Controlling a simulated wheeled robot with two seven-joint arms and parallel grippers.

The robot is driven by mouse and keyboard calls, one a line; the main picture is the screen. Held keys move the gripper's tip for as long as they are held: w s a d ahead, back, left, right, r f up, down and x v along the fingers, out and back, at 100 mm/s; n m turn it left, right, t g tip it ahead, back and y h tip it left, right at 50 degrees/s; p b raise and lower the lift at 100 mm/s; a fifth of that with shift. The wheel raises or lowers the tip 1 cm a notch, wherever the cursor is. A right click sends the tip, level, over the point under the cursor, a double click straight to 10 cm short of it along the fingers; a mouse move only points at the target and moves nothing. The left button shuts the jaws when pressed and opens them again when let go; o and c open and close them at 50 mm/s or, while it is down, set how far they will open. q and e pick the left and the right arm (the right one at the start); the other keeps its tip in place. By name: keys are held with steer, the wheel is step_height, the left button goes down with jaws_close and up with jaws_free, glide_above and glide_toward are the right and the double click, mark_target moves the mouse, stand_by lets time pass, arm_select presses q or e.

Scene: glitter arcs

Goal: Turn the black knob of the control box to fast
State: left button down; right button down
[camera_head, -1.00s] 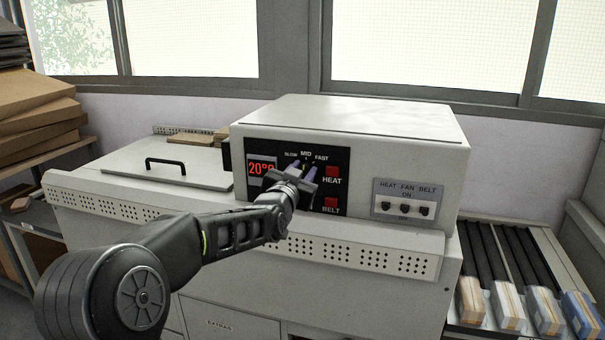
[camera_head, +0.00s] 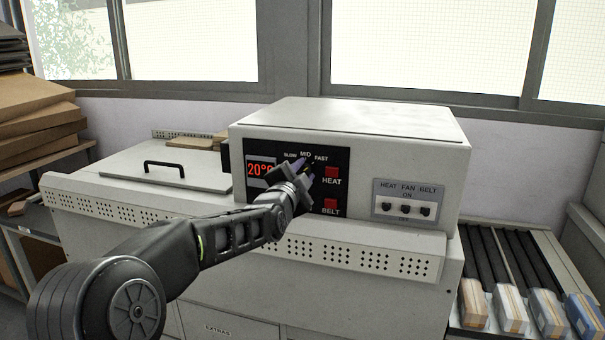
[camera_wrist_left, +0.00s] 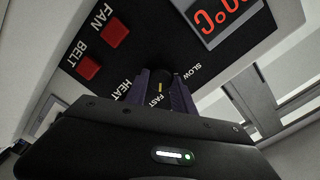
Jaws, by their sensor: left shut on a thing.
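The control box (camera_head: 350,117) is a white cabinet with a black panel facing me. The panel's arc of labels reads SLOW, MID and FAST. My left gripper (camera_head: 304,171) is at the panel, shut on the black knob below those labels. In the left wrist view the black knob (camera_wrist_left: 160,87) sits between the two purplish fingers. Its yellow mark points towards the FAST label (camera_wrist_left: 156,99). The fingers hide much of the knob, and the MID label is hidden in that view. My right gripper is not in view.
A small switch plate (camera_head: 404,200) is further right. A perforated ledge (camera_head: 360,254) runs below the box.

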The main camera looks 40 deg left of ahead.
arm_select(q)
steer(key=shift+m, duration=0.5)
steer(key=c, duration=1.1)
jaws_free()
steer(key=shift+o, duration=0.2)
steer(key=b+v, duration=0.1)
steer(key=v, duration=0.6)
steer(key=shift+s+d, duration=0.15)
steer(key=shift+s, duration=0.2)
